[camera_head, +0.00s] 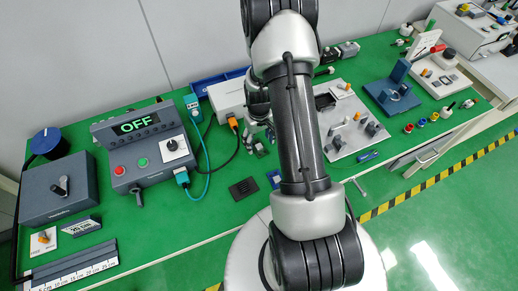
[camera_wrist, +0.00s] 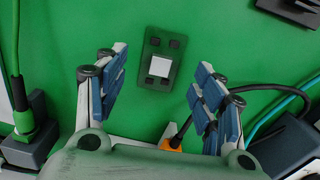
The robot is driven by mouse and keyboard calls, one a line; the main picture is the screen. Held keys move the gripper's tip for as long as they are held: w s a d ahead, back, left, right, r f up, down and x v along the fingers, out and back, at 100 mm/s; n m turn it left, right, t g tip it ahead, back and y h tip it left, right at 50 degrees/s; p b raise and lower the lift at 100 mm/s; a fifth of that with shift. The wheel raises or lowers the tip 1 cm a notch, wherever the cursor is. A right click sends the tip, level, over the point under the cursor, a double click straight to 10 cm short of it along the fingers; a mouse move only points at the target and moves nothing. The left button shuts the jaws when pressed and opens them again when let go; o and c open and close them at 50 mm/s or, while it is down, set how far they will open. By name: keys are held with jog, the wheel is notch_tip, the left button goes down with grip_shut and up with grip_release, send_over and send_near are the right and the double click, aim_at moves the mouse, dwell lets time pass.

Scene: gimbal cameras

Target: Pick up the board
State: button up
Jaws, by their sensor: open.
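The board (camera_wrist: 152,76) is a small green rectangle with a white square in its middle and dark squares near its corners. It lies flat on the green table top in the wrist view. My gripper (camera_wrist: 157,84) is open and empty, with its blue-padded fingers apart on the left and right of the picture and the board showing between and beyond them. In the head view my gripper (camera_head: 258,143) is low over the table behind my arm, partly hidden. I cannot make out the board in the head view.
An orange plug (camera_wrist: 173,142) with a black cable sits close below the board. A green plug (camera_wrist: 27,118) and cable stand at left. A dark slotted plate (camera_head: 243,188) lies nearer on the table. A control box reading OFF (camera_head: 145,145) stands left. Bare table surrounds the board.

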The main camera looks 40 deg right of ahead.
notch_tip(320, 180, down, 2)
jog(key=shift+f, duration=0.1)
jog(key=shift+c, duration=0.4)
grip_shut()
dwell(0.4)
